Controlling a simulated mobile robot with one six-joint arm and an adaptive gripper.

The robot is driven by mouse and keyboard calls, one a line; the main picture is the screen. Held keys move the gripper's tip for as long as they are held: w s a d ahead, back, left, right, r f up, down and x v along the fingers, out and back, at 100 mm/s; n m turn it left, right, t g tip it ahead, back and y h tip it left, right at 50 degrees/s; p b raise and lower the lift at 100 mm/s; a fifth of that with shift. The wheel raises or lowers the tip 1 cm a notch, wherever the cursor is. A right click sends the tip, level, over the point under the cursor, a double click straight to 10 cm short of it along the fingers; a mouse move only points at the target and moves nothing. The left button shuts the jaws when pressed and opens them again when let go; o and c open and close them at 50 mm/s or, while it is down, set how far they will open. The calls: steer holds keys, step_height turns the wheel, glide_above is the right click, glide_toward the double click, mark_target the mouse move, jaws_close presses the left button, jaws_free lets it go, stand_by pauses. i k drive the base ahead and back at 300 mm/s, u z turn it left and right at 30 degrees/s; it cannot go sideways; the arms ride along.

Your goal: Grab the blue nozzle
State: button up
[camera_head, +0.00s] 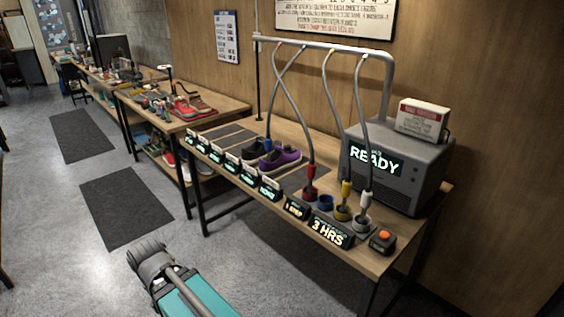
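The blue nozzle (268,145) hangs at the end of a grey hose. It sits low at the opening of a dark shoe in the pair of purple and dark sneakers (283,158) on the table. I cannot tell how deep its tip is. The blue holder (325,203) on the table's front right is empty. Part of my arm, teal and grey, shows at the bottom, well short of the table. My gripper's fingers do not show.
Red (310,171), yellow (346,188) and white (365,198) nozzles stand in holders. Their hoses hang from a grey overhead rail (322,45). A grey machine (395,165) reads READY. Small lit signs line the table's front edge. The floor in front is clear.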

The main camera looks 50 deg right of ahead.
mark_target(268, 141)
steer(key=z, duration=1.3)
steer(key=i, duration=0.5)
steer(key=z, duration=0.05)
